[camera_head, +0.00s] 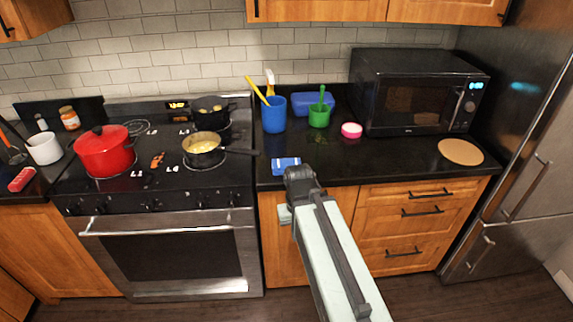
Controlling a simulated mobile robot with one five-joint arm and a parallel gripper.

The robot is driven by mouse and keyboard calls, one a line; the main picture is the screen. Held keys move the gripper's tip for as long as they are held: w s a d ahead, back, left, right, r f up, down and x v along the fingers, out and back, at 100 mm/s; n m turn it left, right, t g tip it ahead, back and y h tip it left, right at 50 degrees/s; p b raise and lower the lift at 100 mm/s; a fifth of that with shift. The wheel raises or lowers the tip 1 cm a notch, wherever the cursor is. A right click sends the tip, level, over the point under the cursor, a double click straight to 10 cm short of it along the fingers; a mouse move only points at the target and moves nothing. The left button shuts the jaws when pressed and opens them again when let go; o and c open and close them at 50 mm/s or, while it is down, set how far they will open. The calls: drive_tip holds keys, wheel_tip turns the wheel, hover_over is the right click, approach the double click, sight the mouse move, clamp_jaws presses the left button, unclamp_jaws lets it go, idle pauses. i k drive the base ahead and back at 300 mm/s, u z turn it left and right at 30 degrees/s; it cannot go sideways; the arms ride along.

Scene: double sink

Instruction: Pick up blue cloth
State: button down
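A small flat blue item (286,165) with a pale mark lies on the dark counter near its front edge, right of the stove. It is the only cloth-like blue thing in view, but it is too small to tell whether it is fabric. My arm reaches up from the bottom of the picture, and its dark end, my gripper (299,174), is at the counter's front edge, just below and right of the blue item. Whether they touch is unclear. The fingers cannot be made out.
Behind the blue item stand a blue cup (273,115) with utensils, a green cup (319,115), a blue container (313,102) and a pink-and-white round item (351,130). A microwave (415,92) stands right. Pans and a red pot (104,152) sit on the stove.

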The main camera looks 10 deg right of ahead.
sight(278, 166)
drive_tip(key=u, duration=3.05)
drive_tip(key=k, duration=1.15)
drive_tip(key=z, duration=1.05)
drive_tip(key=i, duration=1)
drive_tip(key=u, duration=0.05)
